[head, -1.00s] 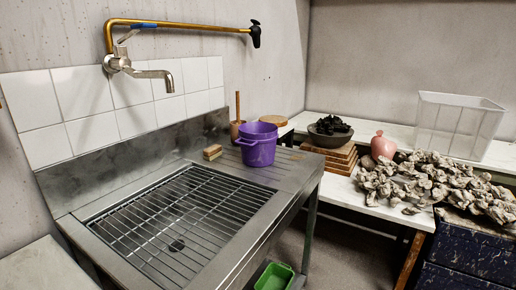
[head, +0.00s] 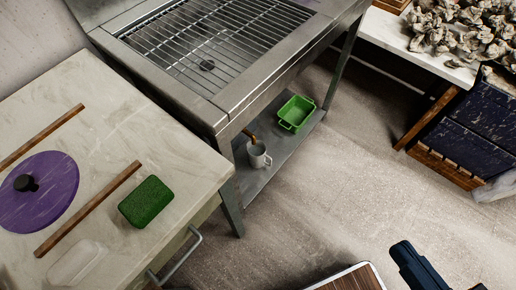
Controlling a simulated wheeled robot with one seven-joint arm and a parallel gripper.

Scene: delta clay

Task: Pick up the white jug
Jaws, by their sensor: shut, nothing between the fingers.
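The white jug (head: 258,155) is a small pale vessel with a handle on its right side. It stands upright on the lower shelf under the metal sink unit. A brown stick-like thing (head: 249,135) shows at its upper left; I cannot tell whether it is in the jug or behind it. My gripper (head: 402,252) is the dark shape at the bottom right edge, partly cut off by the frame. It is shut and empty, well to the right of the jug and apart from it.
A green basin (head: 297,113) sits on the same shelf (head: 258,178), right of the jug. The sink's front leg (head: 230,207) stands left of it. A worktop at left holds a purple lid (head: 40,192) and green sponge (head: 146,201). Floor (head: 320,200) ahead is clear.

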